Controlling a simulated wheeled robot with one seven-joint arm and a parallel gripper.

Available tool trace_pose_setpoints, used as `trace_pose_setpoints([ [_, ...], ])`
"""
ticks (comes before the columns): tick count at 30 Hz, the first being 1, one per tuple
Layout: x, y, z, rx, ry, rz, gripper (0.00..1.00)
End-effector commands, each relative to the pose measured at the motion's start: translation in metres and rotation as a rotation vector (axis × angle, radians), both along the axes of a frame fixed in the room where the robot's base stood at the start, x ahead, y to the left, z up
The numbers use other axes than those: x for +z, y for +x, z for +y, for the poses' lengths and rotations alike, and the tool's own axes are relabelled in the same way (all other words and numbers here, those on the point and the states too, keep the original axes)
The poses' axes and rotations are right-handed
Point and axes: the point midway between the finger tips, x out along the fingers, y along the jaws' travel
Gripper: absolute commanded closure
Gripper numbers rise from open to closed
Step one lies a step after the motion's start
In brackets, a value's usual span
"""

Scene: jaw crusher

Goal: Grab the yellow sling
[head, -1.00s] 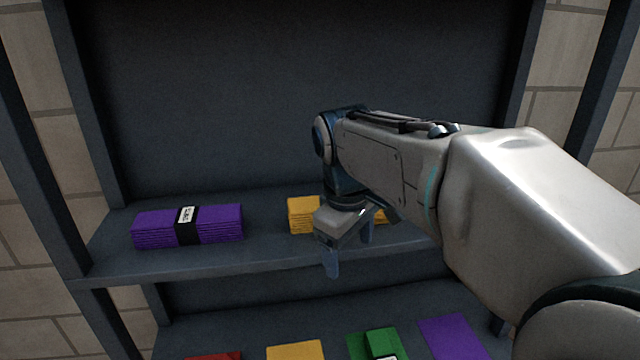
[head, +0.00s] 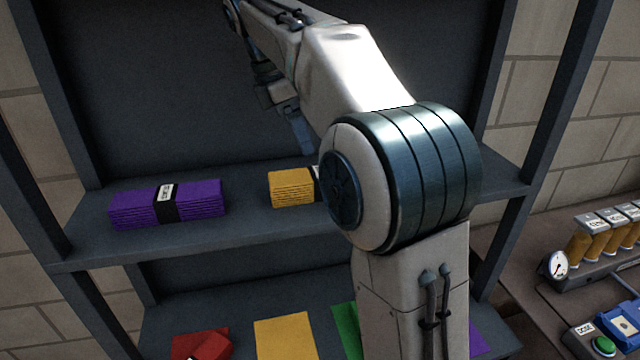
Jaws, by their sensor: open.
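A folded yellow sling (head: 291,188) with a dark band and white label lies on the upper shelf, right of the purple one. My arm hides its right part. My gripper (head: 300,135) is up above the shelf, over the yellow sling in the picture and apart from it. Its fingers point down and look empty. My arm covers part of the gripper, so only some of it shows. A flat yellow piece (head: 283,335) also shows on the lower shelf.
A folded purple sling (head: 140,204) lies left on the upper shelf (head: 90,243). Red (head: 203,342), green (head: 345,325) and purple (head: 478,340) pieces show on the lower shelf. Shelf posts stand at both sides. A bench with a gauge (head: 556,265) and green button (head: 604,345) is at right.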

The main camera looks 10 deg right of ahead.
Motion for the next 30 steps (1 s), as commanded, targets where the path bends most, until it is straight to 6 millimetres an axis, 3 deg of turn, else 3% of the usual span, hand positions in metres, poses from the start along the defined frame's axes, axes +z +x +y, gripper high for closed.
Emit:
trace_pose_setpoints([
  [9,-0.051,-0.001,-0.016,-0.002,0.001,0.000,0.25],
  [17,-0.066,0.000,-0.021,-0.003,0.002,-0.002,0.25],
  [30,-0.111,0.000,-0.035,-0.004,0.002,-0.002,0.25],
])
